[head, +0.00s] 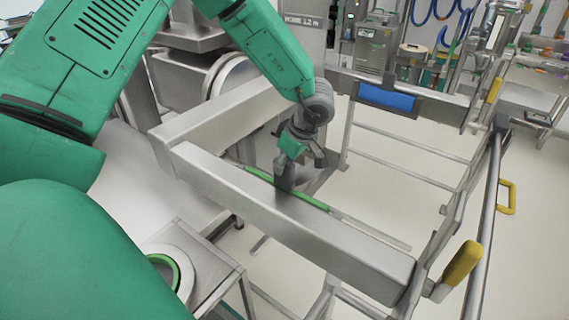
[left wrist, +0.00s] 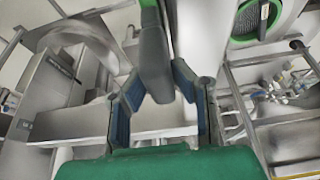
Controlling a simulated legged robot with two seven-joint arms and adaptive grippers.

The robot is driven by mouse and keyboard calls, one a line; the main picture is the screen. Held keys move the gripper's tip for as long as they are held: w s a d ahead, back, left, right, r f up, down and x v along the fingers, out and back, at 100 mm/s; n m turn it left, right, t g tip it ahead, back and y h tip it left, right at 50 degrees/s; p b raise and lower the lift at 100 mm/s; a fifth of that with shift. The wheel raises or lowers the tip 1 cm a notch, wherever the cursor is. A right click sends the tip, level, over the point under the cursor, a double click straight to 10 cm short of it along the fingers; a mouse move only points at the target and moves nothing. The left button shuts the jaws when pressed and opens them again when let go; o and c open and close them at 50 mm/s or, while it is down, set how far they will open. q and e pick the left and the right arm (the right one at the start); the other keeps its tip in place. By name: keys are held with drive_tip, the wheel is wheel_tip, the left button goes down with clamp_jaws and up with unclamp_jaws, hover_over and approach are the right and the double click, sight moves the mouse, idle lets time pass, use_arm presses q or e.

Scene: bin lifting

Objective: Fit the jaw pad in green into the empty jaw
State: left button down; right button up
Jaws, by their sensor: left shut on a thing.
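My left gripper (head: 296,164) points down over the far side of a long steel beam (head: 330,240). A green strip, which looks like the green jaw pad (head: 313,201), runs along that side of the beam and passes behind the gripper's lower finger. In the left wrist view, my left gripper (left wrist: 160,98) has its fingers around a dark grey piece with a green end (left wrist: 153,55), seen nearly end-on; it looks like the same pad. I cannot tell whether the pad touches the beam. Which jaw is empty is not clear. My right gripper is not in view.
A second steel beam (head: 225,118) runs behind, at an angle. A small stand (head: 222,282) at lower left carries a green-rimmed round part (head: 172,270). A rail with yellow handles (head: 462,263) stands at right. Open floor (head: 385,165) lies beyond the near beam.

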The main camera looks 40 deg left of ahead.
use_arm(q)
drive_tip(key=shift+f, duration=0.45)
idle(0.5)
drive_tip(key=shift+f+p, duration=0.15)
drive_tip(key=shift+p, duration=0.3)
drive_tip(key=c, duration=1.3)
unclamp_jaws()
drive_tip(key=shift+o, duration=0.2)
drive_tip(key=shift+d, duration=0.1)
drive_tip(key=v, duration=1.1)
drive_tip(key=shift+r, duration=0.4)
drive_tip(key=shift+d, duration=0.1)
